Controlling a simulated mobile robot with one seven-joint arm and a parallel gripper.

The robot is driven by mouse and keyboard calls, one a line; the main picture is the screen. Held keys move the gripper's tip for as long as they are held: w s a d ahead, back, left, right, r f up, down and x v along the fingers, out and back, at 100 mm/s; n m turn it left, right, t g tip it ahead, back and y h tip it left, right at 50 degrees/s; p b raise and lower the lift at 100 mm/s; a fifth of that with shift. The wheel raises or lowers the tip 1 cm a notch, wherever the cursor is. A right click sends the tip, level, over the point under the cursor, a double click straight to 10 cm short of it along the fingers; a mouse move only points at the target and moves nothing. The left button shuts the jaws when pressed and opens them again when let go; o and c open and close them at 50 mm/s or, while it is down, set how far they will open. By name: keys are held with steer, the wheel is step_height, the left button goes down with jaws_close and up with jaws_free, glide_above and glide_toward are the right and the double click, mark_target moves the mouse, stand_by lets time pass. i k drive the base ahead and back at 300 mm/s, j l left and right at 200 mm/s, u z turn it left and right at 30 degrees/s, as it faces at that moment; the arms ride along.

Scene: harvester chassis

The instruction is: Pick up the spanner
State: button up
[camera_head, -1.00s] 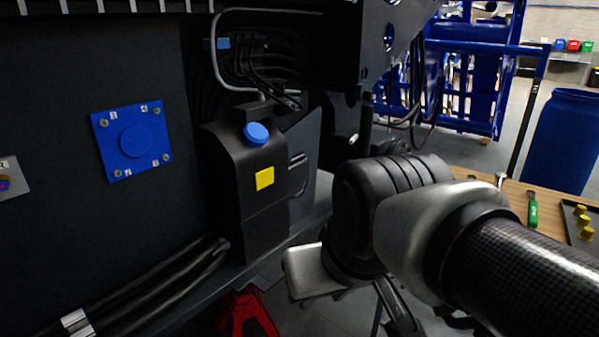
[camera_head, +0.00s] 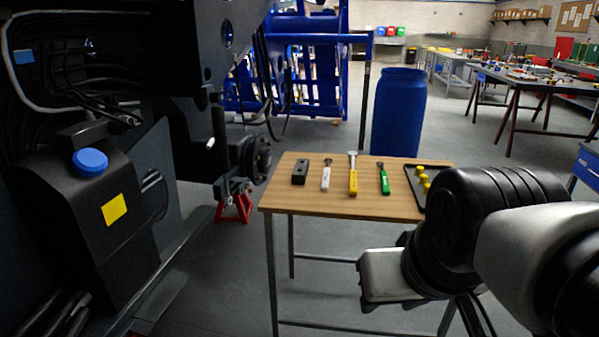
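Several hand tools lie side by side on a wooden table. One has a white handle (camera_head: 325,180), one a yellow handle (camera_head: 353,182) and one a green handle (camera_head: 384,182). Their metal heads point to the far side. They are too small for me to tell which is the spanner. My arm comes in from the right, in front of the table's right end. Dark parts of my gripper (camera_head: 468,316) show below the wrist and are cut off by the bottom edge. Its fingertips are not clear, and it is apart from the tools.
The wooden table (camera_head: 302,203) also holds a black block (camera_head: 300,172) and a dark tray (camera_head: 412,178) with yellow pieces. A blue barrel (camera_head: 399,112) stands behind it. The dark chassis with a blue-capped canister (camera_head: 85,205) fills the left. A red stand (camera_head: 234,206) is between.

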mark_target(324, 185)
steer(key=j+u, duration=0.2)
steer(key=u, duration=2.8)
steer(key=k+z, duration=0.15)
steer(key=z, duration=2.85)
steer(key=i+j+z, duration=0.25)
steer(key=i+j, duration=0.25)
steer(key=i, duration=0.2)
steer(key=i+j+z, duration=0.25)
steer(key=i+j, duration=0.35)
steer(key=i, duration=0.1)
